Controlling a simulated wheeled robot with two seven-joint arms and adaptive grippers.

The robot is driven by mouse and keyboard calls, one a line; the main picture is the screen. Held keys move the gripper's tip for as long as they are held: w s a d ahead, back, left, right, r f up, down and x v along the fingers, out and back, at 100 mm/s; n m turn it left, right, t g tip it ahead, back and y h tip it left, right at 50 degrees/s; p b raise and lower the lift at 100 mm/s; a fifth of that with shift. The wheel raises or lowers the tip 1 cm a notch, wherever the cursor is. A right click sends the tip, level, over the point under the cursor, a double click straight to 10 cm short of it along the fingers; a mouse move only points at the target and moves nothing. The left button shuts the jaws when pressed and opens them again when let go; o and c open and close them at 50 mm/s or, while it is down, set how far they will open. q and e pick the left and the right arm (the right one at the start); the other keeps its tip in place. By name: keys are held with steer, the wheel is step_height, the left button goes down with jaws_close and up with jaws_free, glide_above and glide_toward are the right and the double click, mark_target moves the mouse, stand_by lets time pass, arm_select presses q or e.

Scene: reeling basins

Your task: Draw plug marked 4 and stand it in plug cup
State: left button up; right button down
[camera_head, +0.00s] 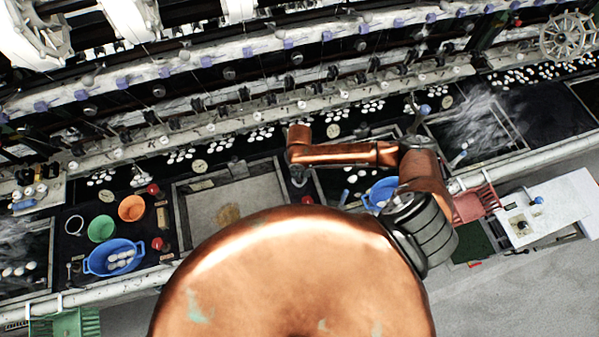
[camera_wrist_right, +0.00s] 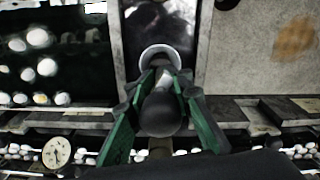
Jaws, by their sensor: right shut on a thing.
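My right gripper (camera_wrist_right: 160,108) has its green fingers shut on a plug with a dark, rounded knob (camera_wrist_right: 160,120). A paler part of the plug runs away from the knob towards a white-rimmed round cup (camera_wrist_right: 148,52), which looks like the plug cup. The plug's far end overlaps the cup's mouth in the right wrist view; I cannot tell whether it is inside or just above. No number is readable on the plug. In the head view my right gripper (camera_head: 299,174) points down beside the grey basin, small and partly hidden by my arm. My left gripper is not in view.
The pale basin (camera_head: 181,225) lies left of the gripper. Further left are a blue tub (camera_head: 88,262), a green bowl (camera_head: 101,229) and an orange bowl (camera_head: 132,208). Another blue tub (camera_head: 369,200) sits right, partly behind my arm. White cocoons float in dark basins.

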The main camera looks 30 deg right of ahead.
steer(key=shift+f, duration=0.7)
steer(key=c, duration=1.6)
jaws_free()
steer(key=shift+r, duration=0.15)
step_height(320, 180, up, 12)
steer(key=shift+f, duration=0.1)
